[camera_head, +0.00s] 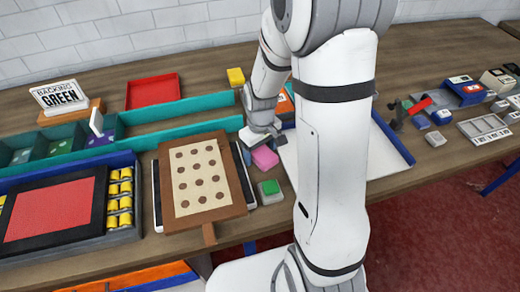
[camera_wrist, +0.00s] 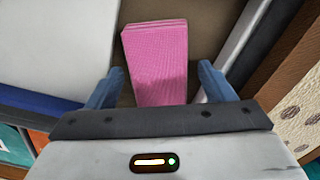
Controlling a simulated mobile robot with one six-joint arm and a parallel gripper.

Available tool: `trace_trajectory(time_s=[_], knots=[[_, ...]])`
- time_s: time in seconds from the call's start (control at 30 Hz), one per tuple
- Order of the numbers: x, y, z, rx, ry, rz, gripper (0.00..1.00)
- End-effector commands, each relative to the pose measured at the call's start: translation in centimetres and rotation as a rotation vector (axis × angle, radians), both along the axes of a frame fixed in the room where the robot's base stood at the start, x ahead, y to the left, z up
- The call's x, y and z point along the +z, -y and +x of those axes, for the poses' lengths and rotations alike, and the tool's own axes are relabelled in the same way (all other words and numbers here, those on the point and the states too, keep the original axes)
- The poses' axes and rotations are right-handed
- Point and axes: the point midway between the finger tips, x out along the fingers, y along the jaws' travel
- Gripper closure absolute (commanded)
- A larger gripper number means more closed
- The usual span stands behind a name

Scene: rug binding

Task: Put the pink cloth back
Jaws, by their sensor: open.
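The pink cloth (camera_wrist: 157,62) is a folded pink block in the wrist view. It lies between the two blue fingers of my gripper (camera_wrist: 160,90), with a gap on each side. My gripper is open, above or around the cloth; I cannot tell the height. In the head view the pink cloth (camera_head: 265,157) lies on the wooden table just below my gripper (camera_head: 262,141), to the right of the dotted board. My arm hides part of the table behind it.
The dotted board (camera_head: 205,207) stands close to the left of the cloth. A box with a green top (camera_head: 270,192) is in front of it. A blue-edged white tray (camera_head: 380,160) lies to the right, partly hidden by my arm. A red tray (camera_head: 153,91) lies at the back.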

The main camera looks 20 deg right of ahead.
Motion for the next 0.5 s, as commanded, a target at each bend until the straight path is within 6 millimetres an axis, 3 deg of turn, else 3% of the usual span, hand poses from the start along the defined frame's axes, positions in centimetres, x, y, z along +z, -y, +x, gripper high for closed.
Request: trace_trajectory(time_s=[0.27,0.5], knots=[[1.4,0.0,0.1,-0.001,0.004,0.0,0.24],[6.4,0.1,0.1,-0.001,0.007,0.0,0.24]])
